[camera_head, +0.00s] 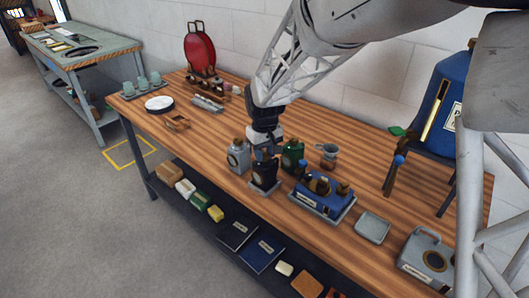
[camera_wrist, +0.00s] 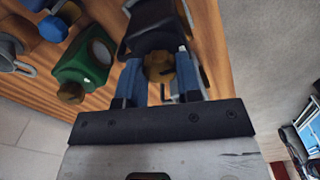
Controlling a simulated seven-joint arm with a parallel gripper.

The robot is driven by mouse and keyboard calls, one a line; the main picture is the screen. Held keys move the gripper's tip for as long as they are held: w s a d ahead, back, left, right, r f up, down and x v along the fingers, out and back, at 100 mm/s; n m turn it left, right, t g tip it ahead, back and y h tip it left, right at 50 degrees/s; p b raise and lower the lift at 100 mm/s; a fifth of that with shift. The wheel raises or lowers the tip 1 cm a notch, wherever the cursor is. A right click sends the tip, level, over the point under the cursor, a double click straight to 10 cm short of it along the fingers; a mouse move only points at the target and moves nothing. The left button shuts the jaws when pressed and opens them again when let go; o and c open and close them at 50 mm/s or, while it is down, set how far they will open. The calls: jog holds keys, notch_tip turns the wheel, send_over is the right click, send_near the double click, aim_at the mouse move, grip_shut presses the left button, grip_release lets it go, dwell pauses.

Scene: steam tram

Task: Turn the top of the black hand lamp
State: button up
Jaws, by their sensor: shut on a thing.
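The black hand lamp (camera_head: 264,174) stands upright near the front edge of the wooden bench in the head view. In the wrist view its dark body (camera_wrist: 150,30) shows beyond the fingers, with a brass-coloured top (camera_wrist: 159,67) between them. My gripper (camera_wrist: 160,78) has its two blue fingers shut on this top, one on each side. In the head view my gripper (camera_head: 265,147) comes down from above onto the lamp, and the arm hides part of the contact.
A grey lamp (camera_head: 238,157) stands close on the left and a green lamp (camera_head: 293,155) close on the right. A blue box with brass fittings (camera_head: 322,194) sits right of them. A grey tray (camera_head: 372,228) lies farther right.

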aim_at(265, 154)
dwell(0.3)
jog(key=o, duration=0.9)
jog(key=shift+o, duration=0.2)
jog(key=shift+r, duration=3.85)
jog(key=shift+r, duration=0.1)
